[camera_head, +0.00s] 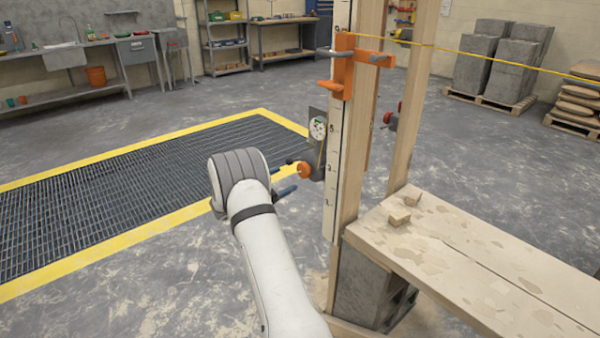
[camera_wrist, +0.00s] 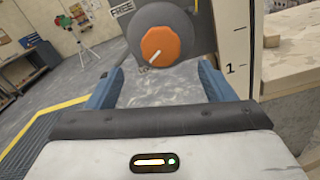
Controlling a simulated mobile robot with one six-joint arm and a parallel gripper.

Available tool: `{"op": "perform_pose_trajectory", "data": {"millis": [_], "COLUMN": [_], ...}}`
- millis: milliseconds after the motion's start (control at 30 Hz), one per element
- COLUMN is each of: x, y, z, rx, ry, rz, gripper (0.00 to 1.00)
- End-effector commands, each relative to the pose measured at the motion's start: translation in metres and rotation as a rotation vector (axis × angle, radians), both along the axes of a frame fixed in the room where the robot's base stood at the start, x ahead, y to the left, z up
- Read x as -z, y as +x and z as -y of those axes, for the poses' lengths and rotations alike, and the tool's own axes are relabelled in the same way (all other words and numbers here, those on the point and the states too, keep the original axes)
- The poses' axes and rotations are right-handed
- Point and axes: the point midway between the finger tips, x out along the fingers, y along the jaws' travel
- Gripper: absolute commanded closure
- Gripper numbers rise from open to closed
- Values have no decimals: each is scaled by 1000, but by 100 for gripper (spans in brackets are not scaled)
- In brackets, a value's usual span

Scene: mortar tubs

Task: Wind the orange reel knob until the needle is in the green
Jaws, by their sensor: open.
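The orange reel knob (camera_wrist: 172,41) faces my wrist camera in the middle of a round dark grey reel (camera_wrist: 142,28). A white line on the knob slants from its centre to the lower left. In the head view the knob (camera_head: 304,171) is low on the post. A pale round dial (camera_head: 318,128) is above it; its needle and green zone are too small to read. My gripper (camera_wrist: 159,70) is open and empty, its blue fingers left and right of the knob in the picture and apart from it. It also shows in the head view (camera_head: 291,176), just left of the knob.
A numbered white scale (camera_head: 335,130) runs up the wooden post. An orange bracket (camera_head: 343,68) holds a yellow line above. A plank bench (camera_head: 480,265) with wood scraps is at the right. A floor grating (camera_head: 130,195) lies left, with free floor around.

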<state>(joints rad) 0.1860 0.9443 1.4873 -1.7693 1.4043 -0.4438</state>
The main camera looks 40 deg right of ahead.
Motion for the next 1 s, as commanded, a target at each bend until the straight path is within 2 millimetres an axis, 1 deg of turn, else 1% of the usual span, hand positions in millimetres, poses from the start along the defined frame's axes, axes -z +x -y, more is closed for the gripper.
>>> {"op": "perform_pose_trajectory", "data": {"millis": [300,500,833,1000], "x": [0,0,0,0], "y": [2,4,5,5], "z": [50,69,71,71], "rx": [2,1,-1,-1], "ry": [0,0,1,1], "rz": [2,1,2,2], "gripper": [24,24,25,39]}}
